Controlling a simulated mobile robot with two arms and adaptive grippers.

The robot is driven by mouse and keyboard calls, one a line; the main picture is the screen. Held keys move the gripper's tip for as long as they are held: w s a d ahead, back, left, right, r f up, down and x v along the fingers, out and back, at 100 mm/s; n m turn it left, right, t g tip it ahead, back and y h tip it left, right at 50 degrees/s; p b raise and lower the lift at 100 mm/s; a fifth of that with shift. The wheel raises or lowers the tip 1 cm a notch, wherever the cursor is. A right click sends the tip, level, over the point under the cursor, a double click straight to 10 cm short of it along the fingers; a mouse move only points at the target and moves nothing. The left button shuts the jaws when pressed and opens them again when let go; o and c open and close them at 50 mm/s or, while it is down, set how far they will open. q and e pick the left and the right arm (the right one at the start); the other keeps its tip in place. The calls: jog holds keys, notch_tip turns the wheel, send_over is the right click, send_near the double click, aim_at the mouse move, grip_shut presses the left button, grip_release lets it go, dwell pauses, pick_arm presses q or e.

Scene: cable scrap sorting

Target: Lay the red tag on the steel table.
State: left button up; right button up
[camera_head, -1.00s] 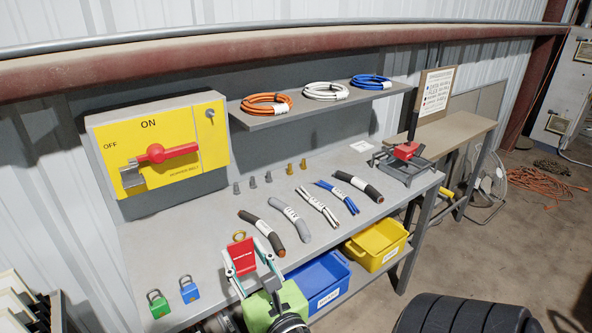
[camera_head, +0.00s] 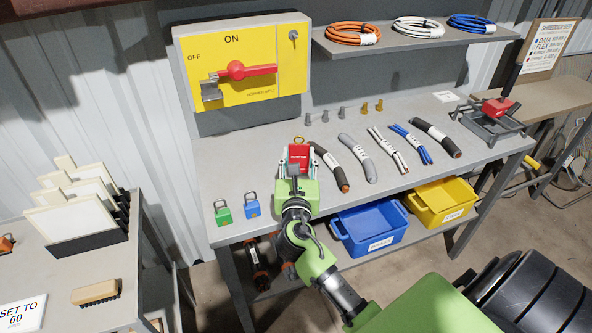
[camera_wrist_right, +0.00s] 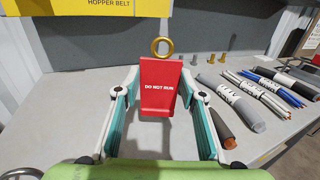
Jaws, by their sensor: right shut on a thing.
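The red tag (camera_head: 299,153), with white "DO NOT RUN" lettering and a brass ring at its top, is held by my right gripper (camera_head: 297,164). In the right wrist view the tag (camera_wrist_right: 161,100) stands tilted up between the fingers of the gripper (camera_wrist_right: 162,88). The grey steel table (camera_head: 240,165) lies beneath it. The tag is over the table's front left part, left of the cable pieces. Whether its lower edge touches the table is hidden. My left gripper is not in view.
Green (camera_head: 223,212) and blue (camera_head: 252,205) padlocks stand left of the gripper. A black cable piece (camera_head: 328,163) lies close on its right, with several more beyond. The yellow switch box (camera_head: 243,70) is behind. Bare tabletop lies left of and behind the tag.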

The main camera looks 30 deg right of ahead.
jog(key=shift+w+a+f, duration=0.15)
jog(key=shift+w+f, duration=0.4)
jog(key=shift+f, duration=0.1)
notch_tip(320, 180, down, 3)
jog(key=shift+w+f+b, duration=0.1)
jog(key=shift+w+b, duration=0.05)
jog(key=shift+b, duration=0.3)
jog(key=shift+f, duration=0.1)
jog(key=shift+f, duration=0.2)
jog(key=o, duration=0.9)
jog(key=shift+r, duration=0.15)
